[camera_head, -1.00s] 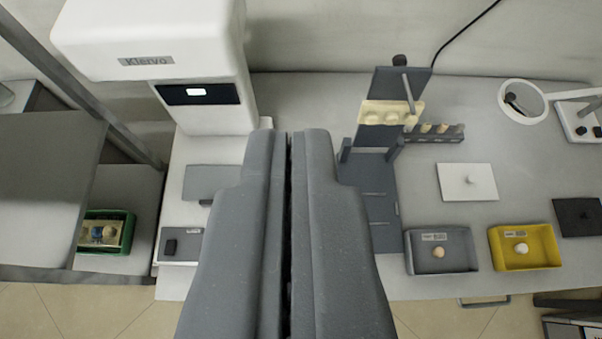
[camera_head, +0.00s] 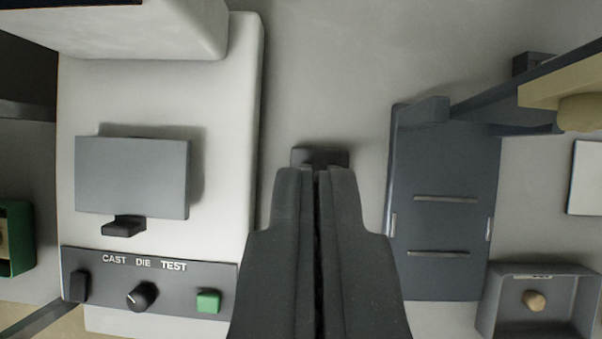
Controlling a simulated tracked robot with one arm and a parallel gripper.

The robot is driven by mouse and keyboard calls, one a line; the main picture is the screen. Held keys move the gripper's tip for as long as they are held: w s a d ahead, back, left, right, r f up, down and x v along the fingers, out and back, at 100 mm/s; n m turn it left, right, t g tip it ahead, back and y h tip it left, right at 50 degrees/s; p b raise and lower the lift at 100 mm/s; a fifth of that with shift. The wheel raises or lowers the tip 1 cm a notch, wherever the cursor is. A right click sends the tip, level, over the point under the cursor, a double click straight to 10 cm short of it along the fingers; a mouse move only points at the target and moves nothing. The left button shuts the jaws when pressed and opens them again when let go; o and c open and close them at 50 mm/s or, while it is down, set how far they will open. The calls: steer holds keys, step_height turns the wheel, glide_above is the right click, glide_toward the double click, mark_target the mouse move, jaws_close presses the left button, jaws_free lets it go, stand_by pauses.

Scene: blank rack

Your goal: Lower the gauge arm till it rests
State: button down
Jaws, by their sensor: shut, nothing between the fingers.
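My gripper (camera_head: 317,172) is shut and empty, above the bench between the white machine and a dark blue-grey fixture. The fixture's flat slotted base (camera_head: 445,228) lies right of my fingers. A raised dark arm (camera_head: 490,103), which looks like the gauge arm, slants from the base's back up to the right. A cream bar with a rounded knob (camera_head: 577,110) is on it; its far end is out of frame. The arm stands up, clear of the base plate. My fingers are apart from both. A small dark block (camera_head: 320,155) shows just past my fingertips, partly hidden by them.
The white machine (camera_head: 245,120) at left carries a grey plate (camera_head: 130,178) and a panel marked CAST DIE TEST (camera_head: 180,268) with a knob and green button. A grey tray (camera_head: 500,310) holds a small tan piece (camera_head: 534,300). The bench behind is clear.

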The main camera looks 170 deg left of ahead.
steer(key=x, duration=1)
steer(key=s, duration=0.2)
steer(key=s+d+p, duration=0.1)
steer(key=s, duration=0.1)
steer(key=shift+f, duration=0.2)
